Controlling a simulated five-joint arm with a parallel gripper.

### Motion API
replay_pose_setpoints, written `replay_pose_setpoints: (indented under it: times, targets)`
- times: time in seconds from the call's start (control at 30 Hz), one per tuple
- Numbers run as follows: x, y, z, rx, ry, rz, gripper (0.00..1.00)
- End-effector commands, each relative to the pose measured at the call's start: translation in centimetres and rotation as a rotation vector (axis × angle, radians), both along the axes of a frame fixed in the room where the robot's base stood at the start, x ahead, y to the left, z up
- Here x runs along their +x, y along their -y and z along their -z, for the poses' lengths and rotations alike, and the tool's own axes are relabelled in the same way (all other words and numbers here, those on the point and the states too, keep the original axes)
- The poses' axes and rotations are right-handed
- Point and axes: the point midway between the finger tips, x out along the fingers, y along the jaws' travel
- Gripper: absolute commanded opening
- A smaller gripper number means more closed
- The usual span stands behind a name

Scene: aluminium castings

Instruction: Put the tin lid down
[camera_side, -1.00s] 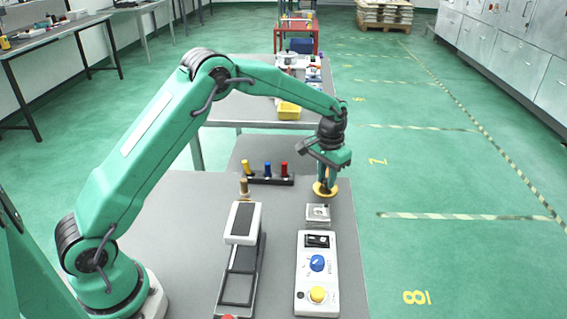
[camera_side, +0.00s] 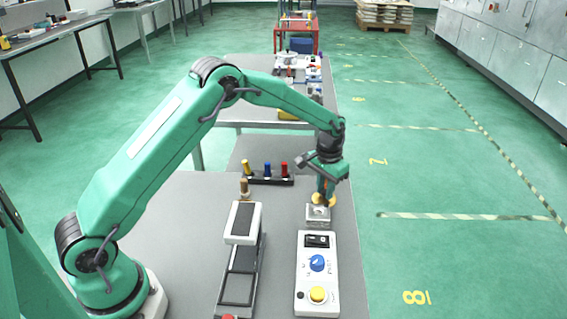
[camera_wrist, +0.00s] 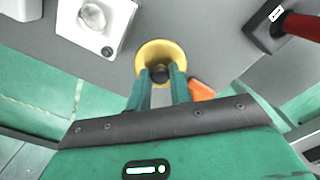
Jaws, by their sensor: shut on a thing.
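The lid is a round yellow disc (camera_side: 331,200) with a dark knob in its middle. It also shows in the wrist view (camera_wrist: 147,52). My gripper (camera_side: 324,197) points down and is shut on the knob, with its fingertips on either side of it in the wrist view (camera_wrist: 160,78). In the side view, the lid is just behind a small silver square block (camera_side: 318,218) with a round feature on top, and partly overlaps it in the picture. I cannot tell whether the lid touches anything. The fingers hide part of it. An orange piece (camera_wrist: 201,90) shows beside the right finger.
A control box (camera_side: 317,280) with a blue knob and yellow button stands in front of the block. A white-topped stand (camera_side: 243,222) is to its left. A dark rack (camera_side: 262,179) with yellow, blue and red handles stands behind. The bench edge is close on the right.

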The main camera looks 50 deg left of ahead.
Motion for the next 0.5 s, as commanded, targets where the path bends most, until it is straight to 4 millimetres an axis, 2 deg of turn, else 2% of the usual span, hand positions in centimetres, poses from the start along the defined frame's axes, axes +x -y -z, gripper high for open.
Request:
replay_pose_setpoints:
  times: [0.1, 0.13, 0.23, 0.5]
  targets:
    - [0.00, 0.00, 0.28, 0.000, 0.000, 0.000, 0.00]
    - [0.01, 0.00, 0.27, 0.000, 0.000, 0.000, 0.25]
    - [0.01, 0.00, 0.25, 0.000, 0.000, 0.000, 0.43]
    - [0.00, 0.00, 0.23, 0.000, 0.000, 0.000, 0.43]
